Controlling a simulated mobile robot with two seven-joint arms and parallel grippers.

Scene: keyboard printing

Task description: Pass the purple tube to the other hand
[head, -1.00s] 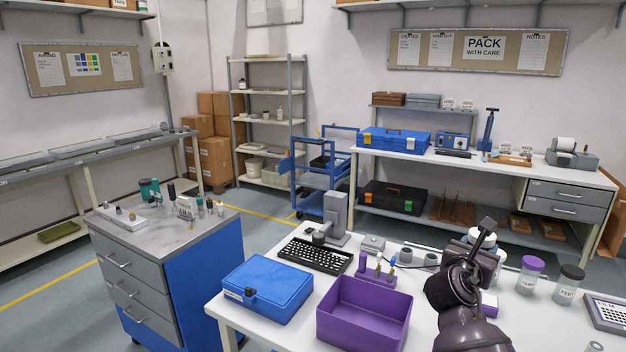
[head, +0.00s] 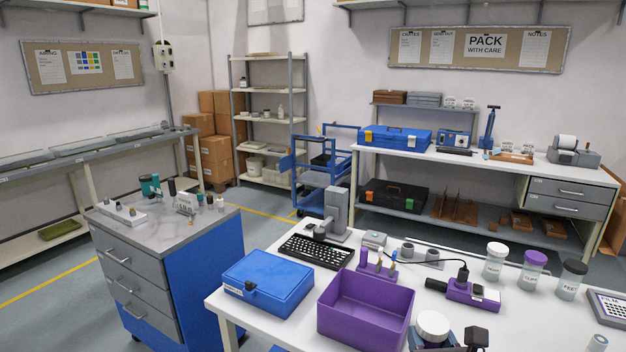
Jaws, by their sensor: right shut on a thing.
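My right gripper (head: 450,342) is at the bottom edge of the head view, mostly cut off. It is shut on a white-lidded jar (head: 432,325), held upright just right of the purple bin (head: 335,325). The jar's lower part is hidden, so I cannot tell its contents or whether it is the purple tube. A clear jar with a purple lid (head: 533,268) stands upright at the table's right. My left gripper is not in view.
A white-lidded jar (head: 495,262) and a dark-lidded jar (head: 572,280) flank the purple-lidded jar. A purple device (head: 473,293) lies in front of them. A blue case (head: 267,283), the purple bin and a keyboard (head: 316,251) fill the left side.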

